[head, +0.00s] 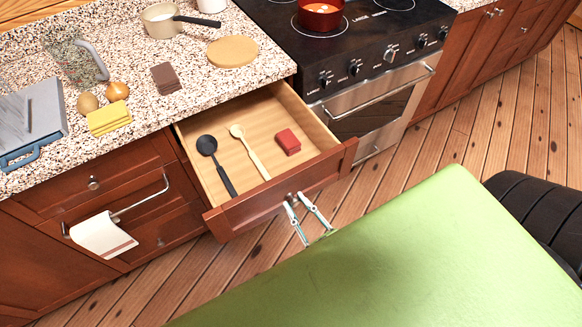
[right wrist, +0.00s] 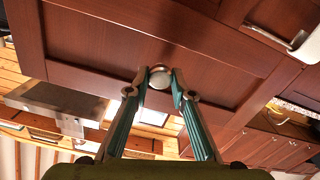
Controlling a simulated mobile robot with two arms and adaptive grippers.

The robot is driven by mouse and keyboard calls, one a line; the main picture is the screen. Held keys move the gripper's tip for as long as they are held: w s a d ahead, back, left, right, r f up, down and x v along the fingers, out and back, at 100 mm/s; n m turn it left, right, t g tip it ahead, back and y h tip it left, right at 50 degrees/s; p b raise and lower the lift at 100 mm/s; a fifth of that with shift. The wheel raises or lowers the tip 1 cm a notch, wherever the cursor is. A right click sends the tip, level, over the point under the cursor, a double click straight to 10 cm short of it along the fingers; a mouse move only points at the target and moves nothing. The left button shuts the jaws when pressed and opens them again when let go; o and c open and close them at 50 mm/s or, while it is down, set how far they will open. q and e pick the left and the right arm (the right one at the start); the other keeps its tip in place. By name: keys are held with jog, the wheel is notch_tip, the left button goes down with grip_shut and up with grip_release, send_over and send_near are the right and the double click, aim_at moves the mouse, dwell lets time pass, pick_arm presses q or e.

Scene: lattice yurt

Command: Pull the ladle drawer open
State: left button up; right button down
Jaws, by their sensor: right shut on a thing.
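The ladle drawer (head: 270,200) stands well open below the counter, between the stove and the towel-bar drawer. Inside it lie a black ladle (head: 208,147), a pale wooden spoon (head: 240,134) and a small red block (head: 288,142). My right gripper (head: 293,199) is at the drawer's front, shut on its round knob. In the right wrist view the two fingertips (right wrist: 160,75) close on either side of the silver knob (right wrist: 160,78). My left gripper is in neither view.
The counter (head: 195,90) holds a pan (head: 160,20), a round board (head: 233,51), yellow cloths (head: 109,118) and a glass jug (head: 78,60). A towel (head: 103,235) hangs on a bar to the left. The stove (head: 350,60) stands right of the drawer. Wooden floor (head: 180,290) lies in front.

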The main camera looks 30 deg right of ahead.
jog(key=shift+s, duration=0.35)
jog(key=c, duration=1.8)
grip_release()
jog(key=shift+o, duration=0.2)
jog(key=s, duration=1.2)
jog(key=shift+d, duration=0.2)
